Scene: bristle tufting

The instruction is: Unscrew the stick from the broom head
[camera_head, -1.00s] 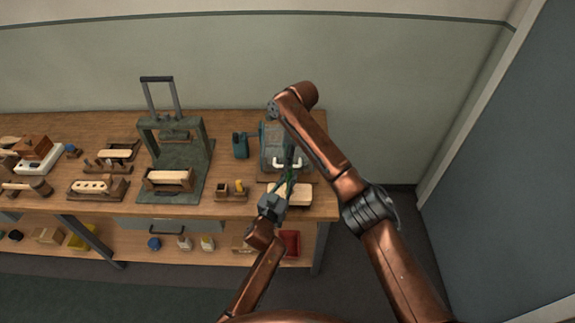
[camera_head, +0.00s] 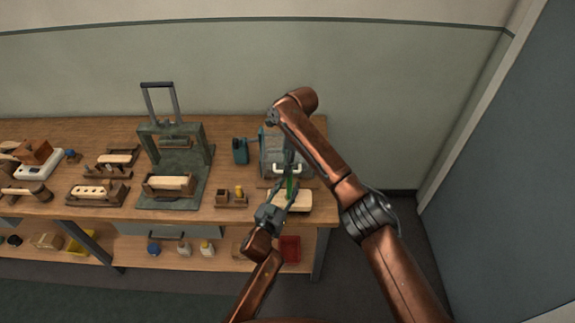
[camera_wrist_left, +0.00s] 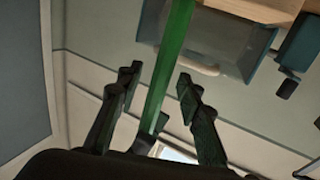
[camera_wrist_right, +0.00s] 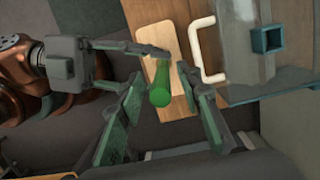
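A green stick (camera_head: 291,186) stands near the right end of the workbench, over a pale rounded wooden block (camera_head: 299,203) that looks like the broom head. Where they join is hidden. My left gripper (camera_head: 281,196) is beside the stick. In the left wrist view the stick (camera_wrist_left: 168,65) passes between its two fingers (camera_wrist_left: 158,76), with gaps on both sides. My right gripper (camera_wrist_right: 162,78) points down from above. In the right wrist view the stick's rounded end (camera_wrist_right: 159,97) lies between its spread fingers, with gaps at each side. The pale block (camera_wrist_right: 160,45) shows below it.
A grey machine with a white handle (camera_head: 287,169) stands just behind the block. A teal container (camera_head: 240,151) and a small wooden holder (camera_head: 231,198) stand to the left. A dark green press (camera_head: 175,145) stands further left. A red bin (camera_head: 289,249) sits on the lower shelf.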

